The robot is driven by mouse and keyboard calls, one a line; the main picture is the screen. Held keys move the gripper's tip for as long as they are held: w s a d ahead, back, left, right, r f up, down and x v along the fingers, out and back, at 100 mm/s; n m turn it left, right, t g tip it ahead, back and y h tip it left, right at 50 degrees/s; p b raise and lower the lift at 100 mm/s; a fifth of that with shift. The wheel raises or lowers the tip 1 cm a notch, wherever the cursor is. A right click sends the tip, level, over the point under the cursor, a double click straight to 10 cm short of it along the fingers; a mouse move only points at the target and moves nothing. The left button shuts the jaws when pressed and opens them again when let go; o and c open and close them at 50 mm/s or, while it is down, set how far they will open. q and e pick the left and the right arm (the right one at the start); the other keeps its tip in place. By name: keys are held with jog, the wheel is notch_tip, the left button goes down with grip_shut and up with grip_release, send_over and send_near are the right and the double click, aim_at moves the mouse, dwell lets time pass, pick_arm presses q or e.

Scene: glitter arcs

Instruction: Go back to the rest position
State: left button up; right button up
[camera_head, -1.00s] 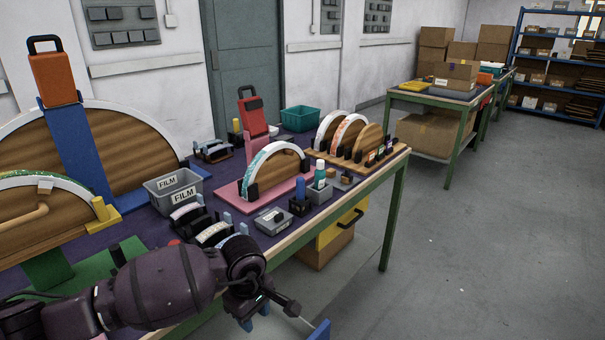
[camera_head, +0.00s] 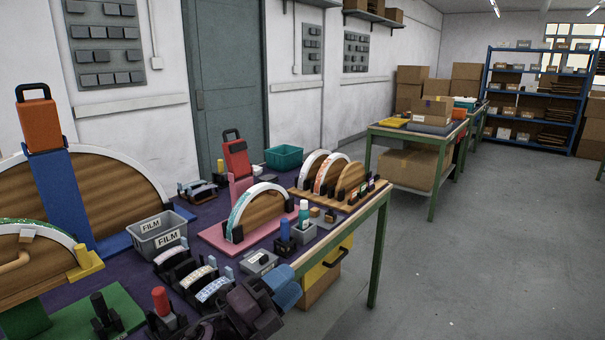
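My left gripper (camera_head: 280,287) shows at the bottom edge, dark with blue fingertips, in front of the table's near edge. Its fingertips overlap in this view, so their gap cannot be judged; I see nothing held between them. Most of my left arm is below the picture. My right gripper is not in view.
Small holders stand close beside my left gripper. Open grey floor (camera_head: 475,250) lies to the right.

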pick_arm(q)
jog(key=s+a+f+n+t+y+p, duration=0.1)
jog(key=s+a+f+n+y, duration=0.2)
jog(key=a+f+n+y, duration=0.55)
jog(key=s+a+f+n+t+y+p, duration=0.1)
jog(key=s+a+f+n+y, duration=0.4)
jog(key=n, duration=0.7)
jog(key=s+a+f+n+g+y, duration=0.1)
jog(key=s+a+f+n, duration=0.1)
jog(key=s, duration=0.5)
jog(key=s+a+f+n+g+y+p, duration=0.1)
jog(key=s+a+f+n+g, duration=0.1)
jog(key=s+a+f, duration=0.3)
jog(key=s+a+f+n+g+y, duration=0.1)
jog(key=s+a+f+n, duration=0.1)
jog(key=s+f, duration=0.4)
jog(key=s+a, duration=0.1)
jog(key=s, duration=0.2)
jog(key=shift+a+f, duration=0.15)
jog(key=shift+a, duration=0.25)
